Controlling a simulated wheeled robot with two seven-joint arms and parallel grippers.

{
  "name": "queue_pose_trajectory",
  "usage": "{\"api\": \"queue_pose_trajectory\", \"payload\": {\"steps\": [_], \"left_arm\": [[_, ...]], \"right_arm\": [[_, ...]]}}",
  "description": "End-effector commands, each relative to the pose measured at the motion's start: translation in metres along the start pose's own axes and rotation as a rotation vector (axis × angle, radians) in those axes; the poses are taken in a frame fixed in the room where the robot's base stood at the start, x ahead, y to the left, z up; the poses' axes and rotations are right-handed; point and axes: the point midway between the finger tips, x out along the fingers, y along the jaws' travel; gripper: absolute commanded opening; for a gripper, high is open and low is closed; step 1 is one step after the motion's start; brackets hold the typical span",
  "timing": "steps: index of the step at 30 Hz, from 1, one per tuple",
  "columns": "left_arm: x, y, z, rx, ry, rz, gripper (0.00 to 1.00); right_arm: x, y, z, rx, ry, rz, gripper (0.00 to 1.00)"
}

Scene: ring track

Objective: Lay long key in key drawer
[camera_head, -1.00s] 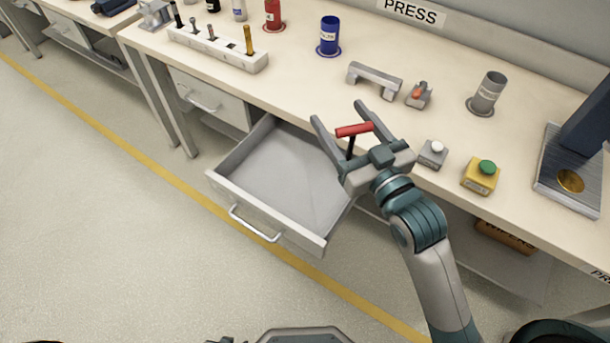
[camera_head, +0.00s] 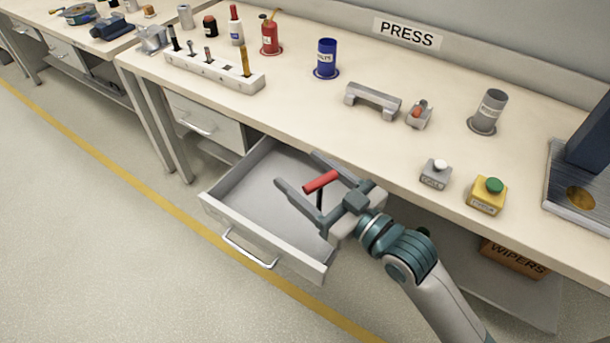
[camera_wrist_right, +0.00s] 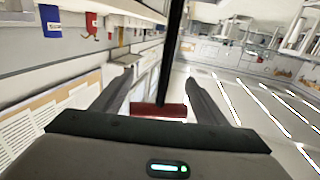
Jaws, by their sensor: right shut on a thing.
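The long key has a red handle (camera_head: 320,181) and a dark shaft that points down in the head view. My right gripper (camera_head: 298,170) is shut on it and holds it over the open key drawer (camera_head: 225,213). The drawer is a grey tray pulled out under the bench, and its visible floor looks empty. In the right wrist view the red handle (camera_wrist_right: 158,110) lies across between the two fingers, with the dark shaft running away upward. The gap between key and drawer floor is hard to judge. My left gripper is not in view.
The bench top above holds a grey bracket (camera_head: 373,100), a grey button box (camera_head: 435,173), a yellow button box (camera_head: 487,194) and a blue cup (camera_head: 326,58). A closed drawer (camera_head: 203,124) is at left. A wipers box (camera_head: 515,256) stands below the bench.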

Motion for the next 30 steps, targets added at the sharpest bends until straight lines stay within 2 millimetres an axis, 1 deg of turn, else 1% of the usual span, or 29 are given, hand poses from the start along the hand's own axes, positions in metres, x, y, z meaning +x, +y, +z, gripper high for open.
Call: {"api": "queue_pose_trajectory", "payload": {"steps": [9,15,20,30], "left_arm": [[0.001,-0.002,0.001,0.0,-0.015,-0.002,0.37],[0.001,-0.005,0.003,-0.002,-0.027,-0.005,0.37],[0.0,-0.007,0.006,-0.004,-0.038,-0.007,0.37],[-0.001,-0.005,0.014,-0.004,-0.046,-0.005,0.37]], "right_arm": [[0.042,0.042,0.035,-0.002,-0.001,0.002,0.43],[0.064,0.062,0.054,-0.001,-0.001,0.001,0.43],[0.071,0.068,0.059,0.001,0.001,0.0,0.43],[0.071,0.069,0.06,0.001,0.001,0.0,0.43]]}}
